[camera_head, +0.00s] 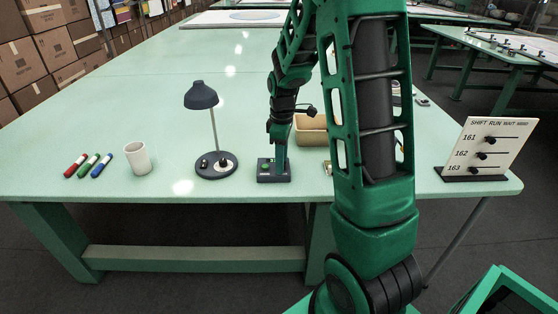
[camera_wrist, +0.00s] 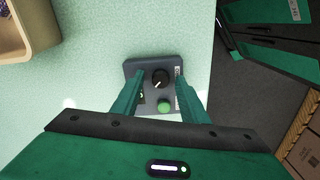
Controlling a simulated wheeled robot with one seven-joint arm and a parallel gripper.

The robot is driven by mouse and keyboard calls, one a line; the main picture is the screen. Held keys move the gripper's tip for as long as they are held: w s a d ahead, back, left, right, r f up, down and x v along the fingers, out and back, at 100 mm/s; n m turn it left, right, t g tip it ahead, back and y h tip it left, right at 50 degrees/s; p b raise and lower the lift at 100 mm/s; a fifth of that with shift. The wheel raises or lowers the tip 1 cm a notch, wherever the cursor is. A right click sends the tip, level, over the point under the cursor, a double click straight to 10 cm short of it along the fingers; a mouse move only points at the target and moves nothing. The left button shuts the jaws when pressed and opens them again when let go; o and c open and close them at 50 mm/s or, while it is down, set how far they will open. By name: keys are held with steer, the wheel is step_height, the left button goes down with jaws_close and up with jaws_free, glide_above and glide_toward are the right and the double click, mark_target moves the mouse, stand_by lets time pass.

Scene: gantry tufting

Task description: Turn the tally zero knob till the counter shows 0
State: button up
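The tally box (camera_head: 274,178) is a small dark grey box near the table's front edge. In the wrist view the box (camera_wrist: 134,66) carries a round black knob (camera_wrist: 160,78) with a pale pointer mark and a green button (camera_wrist: 164,107). My gripper (camera_wrist: 160,74) is open, its two green fingers apart on either side of the knob, with gaps visible between. In the head view my gripper (camera_head: 280,152) points down just over the box. A small counter window (camera_wrist: 142,97) is partly hidden by the left finger, and its digits cannot be read.
A dark desk lamp (camera_head: 203,97) stands left of the box, with a white cup (camera_head: 138,158) and several markers (camera_head: 89,165) beyond. A tan bin (camera_head: 310,133) is behind right. A sign (camera_head: 489,147) stands at the right end. Open table lies behind the lamp.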

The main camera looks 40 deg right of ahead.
jaws_close()
